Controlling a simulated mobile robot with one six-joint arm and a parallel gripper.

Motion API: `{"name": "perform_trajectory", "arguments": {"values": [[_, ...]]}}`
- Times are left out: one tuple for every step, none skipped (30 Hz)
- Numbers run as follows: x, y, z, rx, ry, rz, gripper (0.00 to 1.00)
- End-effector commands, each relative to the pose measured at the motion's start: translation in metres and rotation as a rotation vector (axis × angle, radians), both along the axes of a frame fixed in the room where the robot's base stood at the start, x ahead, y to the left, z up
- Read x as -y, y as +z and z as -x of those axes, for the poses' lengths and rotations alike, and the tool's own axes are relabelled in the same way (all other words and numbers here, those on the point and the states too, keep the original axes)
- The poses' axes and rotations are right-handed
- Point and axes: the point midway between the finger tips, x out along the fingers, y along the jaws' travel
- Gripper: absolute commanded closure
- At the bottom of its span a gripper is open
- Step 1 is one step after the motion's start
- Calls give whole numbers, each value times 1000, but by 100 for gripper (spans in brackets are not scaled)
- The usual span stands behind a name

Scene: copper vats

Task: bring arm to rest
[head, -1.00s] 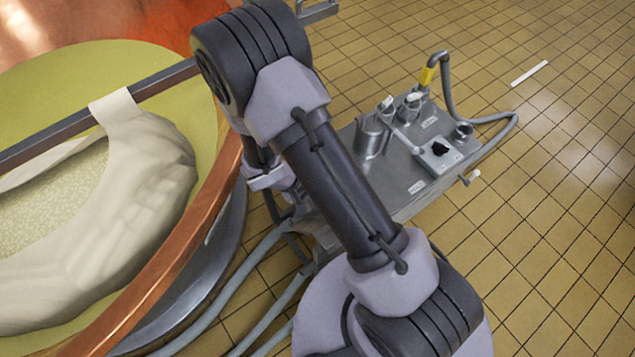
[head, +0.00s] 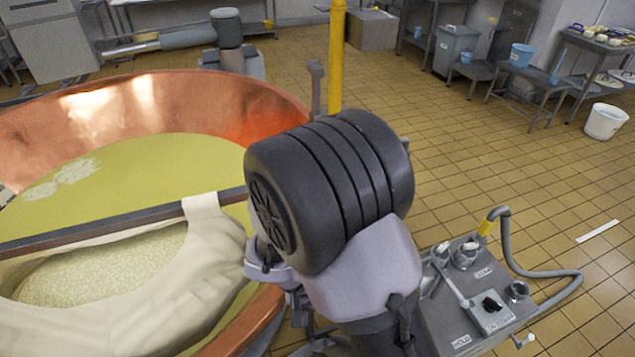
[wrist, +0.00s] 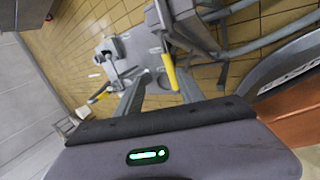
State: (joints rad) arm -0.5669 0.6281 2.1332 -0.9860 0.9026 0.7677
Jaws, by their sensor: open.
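My arm rises in the middle of the head view, bent at a large dark ribbed joint. It stands between the copper vat (head: 262,110) and a grey control cart. A wrist part shows just left of the joint, by the vat's rim; my fingers are hidden there. In the wrist view my gripper (wrist: 160,78) is open. Its two grey fingers stand apart with nothing between them, above tiled floor and grey metal equipment. The vat holds yellow-green liquid and a pale cloth (head: 215,240) full of curd, slung from a dark bar (head: 110,228).
The grey control cart (head: 455,318) with knobs and a hose stands close at the right. A yellow post (head: 337,60) rises behind the joint. Tables, blue buckets (head: 521,55) and a white bucket (head: 604,121) are far right. Tiled floor (head: 480,170) is open between.

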Motion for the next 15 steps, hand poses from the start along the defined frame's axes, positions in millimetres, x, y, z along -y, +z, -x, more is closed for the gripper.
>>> {"name": "perform_trajectory", "arguments": {"values": [[8,32,-1,31,-66,-57,55],[15,53,2,47,-114,-102,55],[24,81,9,71,-177,-167,55],[30,101,16,92,-220,-220,55],[35,121,23,116,-262,-275,55],[42,145,35,151,-312,-352,55],[45,162,44,182,-345,-411,55],[48,178,53,215,-372,-470,55],[50,197,66,263,-402,-545,55],[50,209,75,300,-418,-598,55],[50,219,83,334,-429,-647,55],[49,231,92,381,-438,-703,55],[48,239,97,413,-440,-740,55],[47,245,102,441,-441,-771,55],[45,251,107,473,-439,-803,55]]}}
